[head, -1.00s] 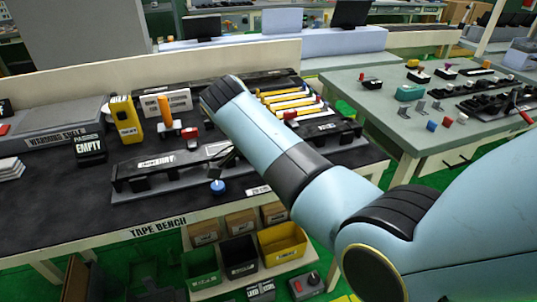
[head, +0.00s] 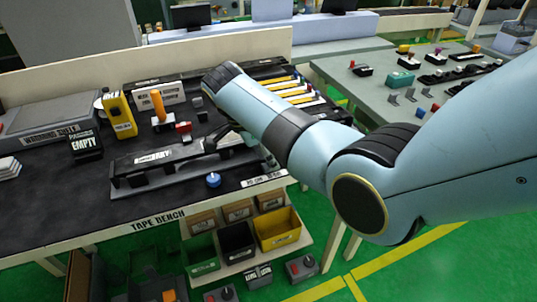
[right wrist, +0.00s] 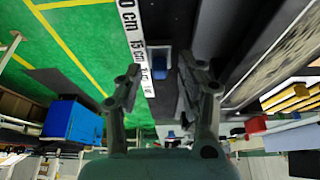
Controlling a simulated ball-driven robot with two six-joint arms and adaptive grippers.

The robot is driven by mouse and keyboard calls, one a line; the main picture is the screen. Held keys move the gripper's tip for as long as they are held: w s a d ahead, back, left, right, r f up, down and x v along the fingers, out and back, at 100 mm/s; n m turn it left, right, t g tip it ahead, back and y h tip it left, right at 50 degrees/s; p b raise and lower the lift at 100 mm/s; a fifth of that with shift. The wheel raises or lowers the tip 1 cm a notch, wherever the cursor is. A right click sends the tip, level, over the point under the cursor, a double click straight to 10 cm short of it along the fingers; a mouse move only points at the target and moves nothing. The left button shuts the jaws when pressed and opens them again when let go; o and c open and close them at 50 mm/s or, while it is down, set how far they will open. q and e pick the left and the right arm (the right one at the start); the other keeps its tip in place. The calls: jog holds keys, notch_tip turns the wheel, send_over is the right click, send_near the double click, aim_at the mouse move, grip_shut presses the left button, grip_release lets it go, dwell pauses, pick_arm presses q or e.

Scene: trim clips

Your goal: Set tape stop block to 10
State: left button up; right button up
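The tape bench (head: 60,215) carries a long dark rail fixture (head: 150,175) with a white label. A round blue knob (head: 213,180) stands in front of it near the bench's front edge. A white strip with centimetre marks (head: 262,181) lies to its right. In the right wrist view the strip (right wrist: 137,42) runs beside a blue piece (right wrist: 158,65); I cannot tell whether this is the stop block. My right gripper (right wrist: 160,70) is open, its fingers spread on either side of the blue piece in the picture. In the head view its fingers are dark and partly hidden near the fixture's right end. My left gripper is not in view.
A yellow device (head: 119,114), an orange-handled tool (head: 158,105) and a red-topped piece (head: 184,127) stand behind the fixture. Yellow-and-white strips (head: 290,90) lie at the back right. Bins (head: 278,230) sit under the bench.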

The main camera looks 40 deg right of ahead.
jog(key=shift+f, duration=0.1)
grip_shut()
dwell(0.4)
jog(key=shift+s+d, duration=0.1)
jog(key=d+p, duration=0.1)
jog(key=d, duration=0.1)
jog(key=s+d, duration=0.1)
jog(key=d, duration=0.1)
jog(key=shift+d+p, duration=0.35)
jog(key=shift+d, duration=0.1)
grip_release()
